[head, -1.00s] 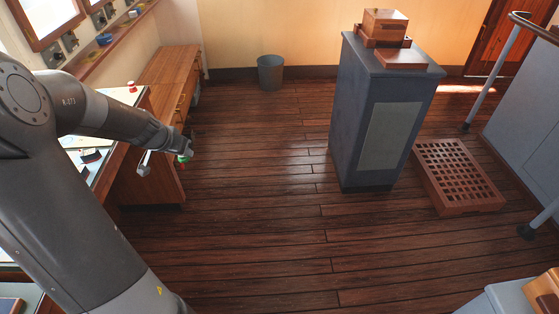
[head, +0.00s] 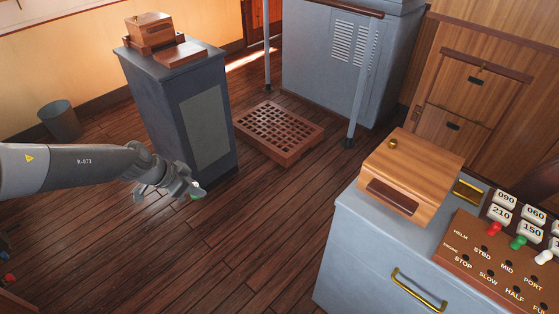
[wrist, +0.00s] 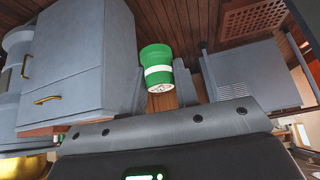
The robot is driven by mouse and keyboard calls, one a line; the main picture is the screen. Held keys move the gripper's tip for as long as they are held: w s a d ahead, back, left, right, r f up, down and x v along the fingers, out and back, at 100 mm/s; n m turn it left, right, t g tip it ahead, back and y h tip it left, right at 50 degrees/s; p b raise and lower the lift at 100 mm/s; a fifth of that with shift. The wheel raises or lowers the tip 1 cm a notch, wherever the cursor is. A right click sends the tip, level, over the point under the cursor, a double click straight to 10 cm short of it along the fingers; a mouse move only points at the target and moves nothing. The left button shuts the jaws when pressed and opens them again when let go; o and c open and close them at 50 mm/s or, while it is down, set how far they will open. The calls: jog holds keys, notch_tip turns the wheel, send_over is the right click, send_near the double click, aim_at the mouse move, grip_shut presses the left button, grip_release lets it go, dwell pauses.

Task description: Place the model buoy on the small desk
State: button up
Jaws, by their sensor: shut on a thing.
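The model buoy (wrist: 157,62) is green with a white band and lies between the fingers in the wrist view. My gripper (wrist: 160,88) is shut on it. I cannot tell for sure which furniture is the small desk. A grey cabinet with a brass handle (head: 365,255) stands at the lower right, well apart from my gripper.
A wooden box (head: 410,175) and a panel of labelled pegs (head: 480,262) occupy the grey cabinet's top. The grey pedestal (head: 180,110) carries another wooden box (head: 150,28). A wooden grating (head: 280,130) lies on the floor near a rail post (head: 360,85). Floor between pedestal and cabinet is clear.

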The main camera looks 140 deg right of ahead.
jog(key=s+a+m+y, duration=0.2)
jog(key=s+a+m, duration=0.2)
jog(key=s+a, duration=0.55)
notch_tip(320, 180, up, 2)
jog(key=m+t+y, duration=0.2)
jog(key=m, duration=0.1)
send_over(359, 199)
jog(key=w+d, duration=0.1)
jog(key=w, duration=0.1)
jog(key=shift+s+d+r, duration=0.15)
jog(key=shift+d+f, duration=0.1)
jog(key=shift+f, duration=0.6)
jog(key=o, duration=0.9)
